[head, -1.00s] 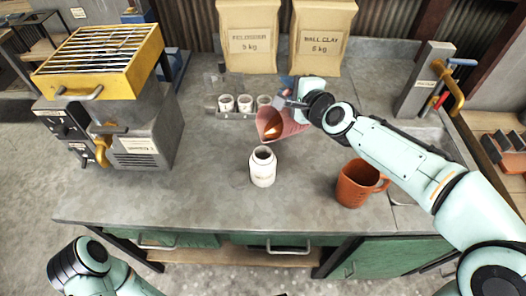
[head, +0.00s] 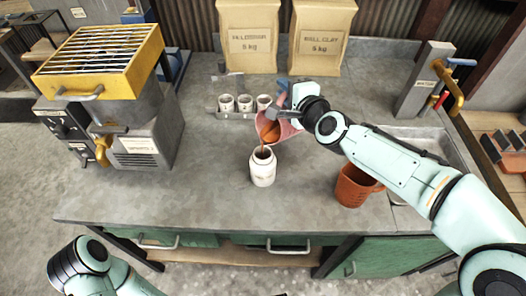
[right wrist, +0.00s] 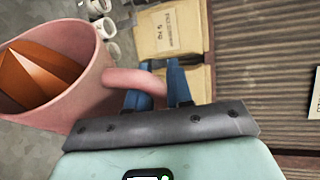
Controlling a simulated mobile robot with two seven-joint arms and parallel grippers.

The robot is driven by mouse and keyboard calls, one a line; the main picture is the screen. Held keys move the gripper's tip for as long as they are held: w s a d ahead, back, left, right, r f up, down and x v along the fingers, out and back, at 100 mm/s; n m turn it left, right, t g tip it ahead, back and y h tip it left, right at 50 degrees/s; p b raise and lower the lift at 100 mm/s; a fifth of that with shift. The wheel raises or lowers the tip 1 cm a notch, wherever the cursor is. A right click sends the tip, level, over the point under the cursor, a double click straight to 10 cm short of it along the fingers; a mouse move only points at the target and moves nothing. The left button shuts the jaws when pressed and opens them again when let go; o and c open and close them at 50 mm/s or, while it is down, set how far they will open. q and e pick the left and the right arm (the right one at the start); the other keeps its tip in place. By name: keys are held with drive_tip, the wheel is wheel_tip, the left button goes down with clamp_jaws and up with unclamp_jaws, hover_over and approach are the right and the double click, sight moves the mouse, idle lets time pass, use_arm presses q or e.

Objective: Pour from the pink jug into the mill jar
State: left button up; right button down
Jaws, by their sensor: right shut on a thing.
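The pink jug (head: 287,126) is tilted over the white mill jar (head: 262,168), with orange-brown liquid inside. A thin brown stream shows between the jug's lip and the jar's open mouth. My right gripper (head: 286,100) is shut on the jug's handle; in the right wrist view its blue fingers (right wrist: 155,85) are around the pink handle, and the orange contents show in the jug (right wrist: 88,88). The jar stands upright on the bench. Of my left arm only a link shows at the bottom left; its gripper is out of view.
An orange-brown jug (head: 354,186) stands on the bench, right of the jar, partly behind my right arm. Several white cups (head: 245,103) stand in a rack behind. Two paper sacks (head: 320,38) stand at the back. A yellow-topped machine (head: 110,100) is left. The bench's left front is clear.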

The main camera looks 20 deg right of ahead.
drive_tip(key=shift+s+a+f+n+t, duration=0.15)
drive_tip(key=shift+s+a+n+t, duration=0.15)
drive_tip(key=shift+a+n, duration=0.15)
drive_tip(key=shift+a+f, duration=0.1)
drive_tip(key=shift+a, duration=0.1)
idle(0.8)
drive_tip(key=shift+s+a+f+n+t+h, duration=0.25)
drive_tip(key=shift+a+n+t+h, duration=0.05)
drive_tip(key=shift+a+n+h, duration=0.15)
drive_tip(key=shift+s+a, duration=0.1)
idle(0.7)
drive_tip(key=shift+s+a+n, duration=0.25)
drive_tip(key=shift+a+n, duration=0.15)
drive_tip(key=shift+a, duration=0.05)
idle(0.4)
drive_tip(key=shift+a, duration=0.1)
